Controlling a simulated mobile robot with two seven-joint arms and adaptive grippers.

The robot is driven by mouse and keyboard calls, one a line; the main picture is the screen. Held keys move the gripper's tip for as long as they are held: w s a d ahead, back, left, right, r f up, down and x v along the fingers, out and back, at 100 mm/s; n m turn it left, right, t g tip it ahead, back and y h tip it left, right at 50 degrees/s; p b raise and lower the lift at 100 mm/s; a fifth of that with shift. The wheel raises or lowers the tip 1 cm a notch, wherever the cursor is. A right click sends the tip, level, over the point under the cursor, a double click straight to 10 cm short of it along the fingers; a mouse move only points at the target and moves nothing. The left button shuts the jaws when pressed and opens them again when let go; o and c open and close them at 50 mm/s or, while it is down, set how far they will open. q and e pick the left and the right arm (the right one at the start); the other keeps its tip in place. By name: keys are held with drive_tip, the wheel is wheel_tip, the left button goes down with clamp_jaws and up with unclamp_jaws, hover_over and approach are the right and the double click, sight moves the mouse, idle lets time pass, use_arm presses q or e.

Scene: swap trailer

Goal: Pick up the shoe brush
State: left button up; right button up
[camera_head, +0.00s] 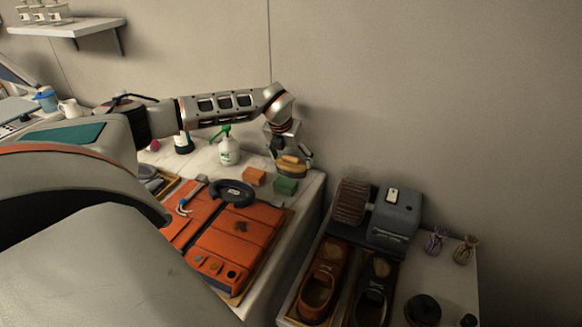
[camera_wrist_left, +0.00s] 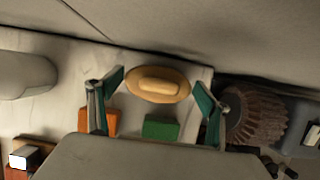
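The shoe brush (camera_head: 291,167) is an oval, tan wooden brush near the far right corner of the white table. In the left wrist view the brush (camera_wrist_left: 158,84) lies crosswise between the fingertips, beyond the palm. My left gripper (camera_head: 290,154) reaches down over the brush from behind. In the left wrist view the gripper (camera_wrist_left: 160,88) is open, with one green-padded finger at each end of the brush. Small gaps seem to show there, and contact is not clear. My right gripper is in neither view.
An orange block (camera_head: 255,177) and a green block (camera_head: 285,186) stand close in front of the brush. A spray bottle (camera_head: 228,150) stands to the left. A lower bench with a grey machine (camera_head: 393,218) and shoes is on the right.

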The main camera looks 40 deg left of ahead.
sight(291, 157)
use_arm(q)
drive_tip(key=c, duration=0.7)
drive_tip(key=shift+s+d, duration=0.1)
drive_tip(key=shift+s, duration=0.05)
drive_tip(key=shift+f, duration=0.15)
drive_tip(key=shift+c, duration=0.3)
drive_tip(key=shift+r, duration=0.25)
drive_tip(key=shift+c, duration=0.5)
drive_tip(key=shift+r, duration=0.4)
drive_tip(key=c, duration=0.6)
drive_tip(key=r, duration=1.9)
drive_tip(key=shift+w, duration=0.2)
drive_tip(key=c, duration=0.4)
drive_tip(key=shift+o, duration=0.2)
drive_tip(key=o, duration=0.6)
drive_tip(key=shift+c, duration=0.2)
